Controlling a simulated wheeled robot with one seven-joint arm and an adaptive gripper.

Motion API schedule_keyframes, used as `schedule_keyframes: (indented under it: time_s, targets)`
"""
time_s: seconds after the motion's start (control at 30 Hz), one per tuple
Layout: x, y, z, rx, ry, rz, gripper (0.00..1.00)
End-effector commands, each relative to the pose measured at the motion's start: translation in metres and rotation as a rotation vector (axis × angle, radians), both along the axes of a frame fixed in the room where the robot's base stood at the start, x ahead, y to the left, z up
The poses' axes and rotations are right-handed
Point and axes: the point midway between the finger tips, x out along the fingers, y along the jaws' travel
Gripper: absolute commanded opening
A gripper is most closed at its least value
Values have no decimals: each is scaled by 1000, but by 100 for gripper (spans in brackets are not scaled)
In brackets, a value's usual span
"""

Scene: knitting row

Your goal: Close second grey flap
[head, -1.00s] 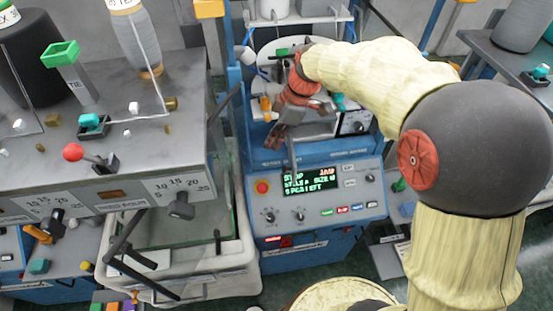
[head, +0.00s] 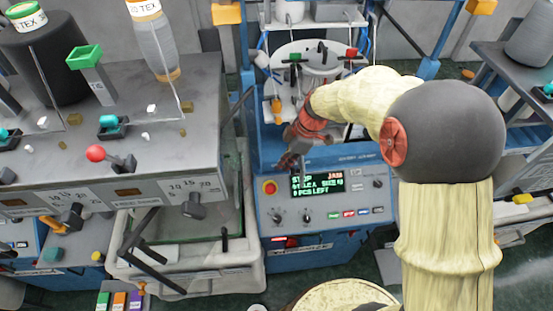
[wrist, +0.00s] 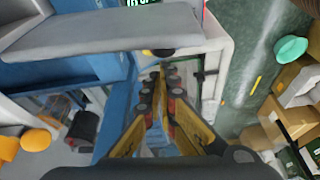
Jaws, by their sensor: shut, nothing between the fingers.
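My gripper (head: 289,160) is at the front of the blue knitting machine, by the top left of its control panel (head: 355,203). In the wrist view its fingers (wrist: 162,72) are together with nothing between them. A grey flat panel (wrist: 95,35), which looks like a flap, crosses the upper left of the wrist view, ahead of the fingertips. A dark knob sits near its right end. I cannot tell whether the fingers touch it, or which of the flaps it is. I cannot make out a grey flap for certain in the head view.
A grey machine with a red ball lever (head: 96,153) stands at left, with a whitish bin (head: 185,255) below its front. The round plate (head: 300,52) is behind my gripper. Another bench (head: 510,60) is at right. Green floor is open at lower right.

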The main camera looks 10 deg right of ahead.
Motion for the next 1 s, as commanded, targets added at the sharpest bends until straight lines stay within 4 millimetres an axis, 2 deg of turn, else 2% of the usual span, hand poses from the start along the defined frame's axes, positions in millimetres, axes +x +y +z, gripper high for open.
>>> schedule_keyframes:
  time_s: [0.67, 0.87, 1.0]
  targets:
    - [-2, -11, -2, 1, -1, 28, 0]
    - [-8, -25, -4, 0, -1, 123, 0]
    - [-12, -42, -5, 0, -3, 231, 0]
